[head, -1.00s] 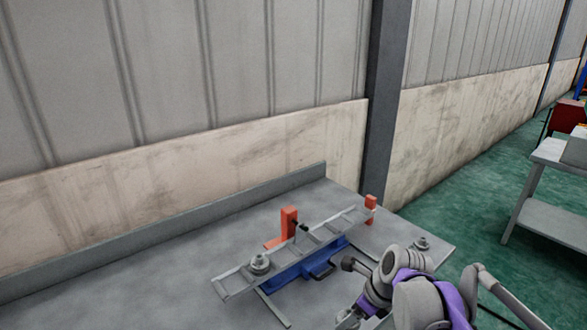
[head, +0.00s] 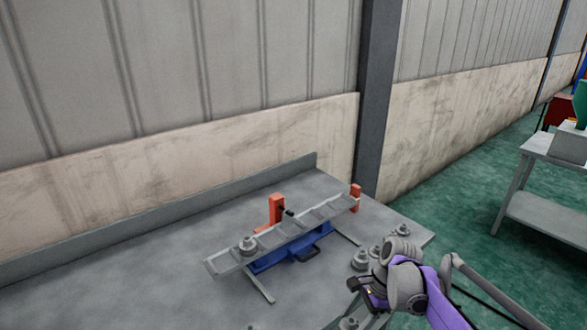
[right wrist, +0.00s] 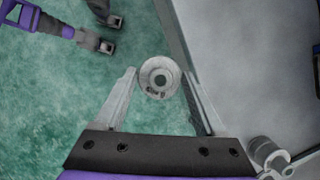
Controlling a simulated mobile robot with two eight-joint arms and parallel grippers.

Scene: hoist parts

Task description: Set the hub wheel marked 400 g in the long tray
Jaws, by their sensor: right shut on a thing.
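My right gripper (right wrist: 158,82) is shut on a round grey hub wheel (right wrist: 160,70), held between its two fingertips in the right wrist view. Small dark marks show on the wheel's face, too small to read. Green floor and the bench's edge lie beyond it. In the head view the right arm is at the lower right, and I cannot clearly make out the held wheel. The long tray (head: 218,268) is a grey, sectioned strip on a blue base (head: 285,250). One hub wheel (head: 247,246) sits in its left end section; the other sections look empty. My left gripper is not identifiable.
Several loose hub wheels (head: 360,260) stand on the bench (head: 130,285) right of the tray, close to my right arm. Orange uprights (head: 276,208) rise behind the tray and at its far end. The left of the bench is clear.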

